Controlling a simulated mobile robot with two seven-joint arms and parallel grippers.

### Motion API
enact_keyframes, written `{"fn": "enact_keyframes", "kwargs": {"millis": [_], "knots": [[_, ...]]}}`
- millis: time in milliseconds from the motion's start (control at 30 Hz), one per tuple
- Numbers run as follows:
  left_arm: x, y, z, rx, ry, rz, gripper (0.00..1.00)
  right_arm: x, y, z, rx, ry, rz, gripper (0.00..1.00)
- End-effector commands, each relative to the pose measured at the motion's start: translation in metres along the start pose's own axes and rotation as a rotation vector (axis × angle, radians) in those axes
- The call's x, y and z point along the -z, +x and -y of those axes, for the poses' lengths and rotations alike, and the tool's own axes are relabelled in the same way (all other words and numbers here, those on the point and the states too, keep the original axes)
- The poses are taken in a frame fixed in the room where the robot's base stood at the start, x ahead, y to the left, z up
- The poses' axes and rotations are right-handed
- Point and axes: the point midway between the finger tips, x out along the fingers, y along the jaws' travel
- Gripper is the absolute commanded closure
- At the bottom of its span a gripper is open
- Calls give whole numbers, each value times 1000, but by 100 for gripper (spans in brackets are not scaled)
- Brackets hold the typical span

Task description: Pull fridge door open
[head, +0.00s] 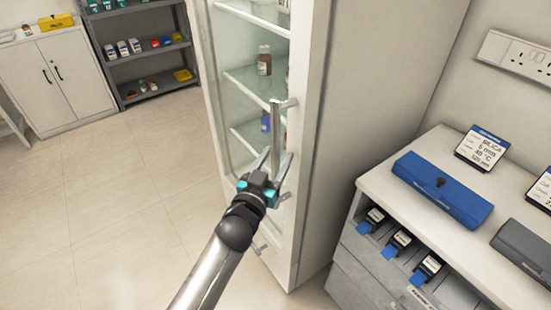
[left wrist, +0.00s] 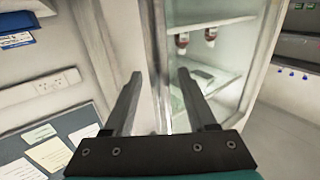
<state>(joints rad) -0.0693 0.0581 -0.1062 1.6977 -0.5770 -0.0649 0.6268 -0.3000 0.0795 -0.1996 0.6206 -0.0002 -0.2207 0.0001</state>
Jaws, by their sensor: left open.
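The tall white fridge (head: 340,90) stands at the centre of the head view, with its glass-fronted door (head: 240,100) facing left. The door looks shut, and bottles on shelves show through the glass. An upright metal bar handle (head: 276,125) is near the door's right edge. My left gripper (head: 273,163) is open at the handle's lower part, with its fingers appearing to straddle the bar. In the left wrist view the two fingers (left wrist: 161,85) are apart in front of the fridge's edge and glass (left wrist: 215,70); contact with the handle cannot be told. My right gripper is out of view.
A bench (head: 375,188) with a blue case (head: 442,188) and drawers stands close to the fridge's right. A white cabinet (head: 60,80) and a grey shelf rack (head: 145,50) are at the back left. The tiled floor (head: 130,190) before the door is clear.

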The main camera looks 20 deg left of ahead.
Motion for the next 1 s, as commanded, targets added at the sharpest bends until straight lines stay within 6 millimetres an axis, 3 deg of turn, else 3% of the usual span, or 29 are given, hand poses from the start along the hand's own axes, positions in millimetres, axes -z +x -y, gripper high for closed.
{"fn": "enact_keyframes", "kwargs": {"millis": [267,733,1000], "knots": [[0,1,0,0,0,0,45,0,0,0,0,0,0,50],[0,0,0,0,0,-1,98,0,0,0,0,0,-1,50],[0,0,0,0,0,-1,100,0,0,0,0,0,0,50]]}}
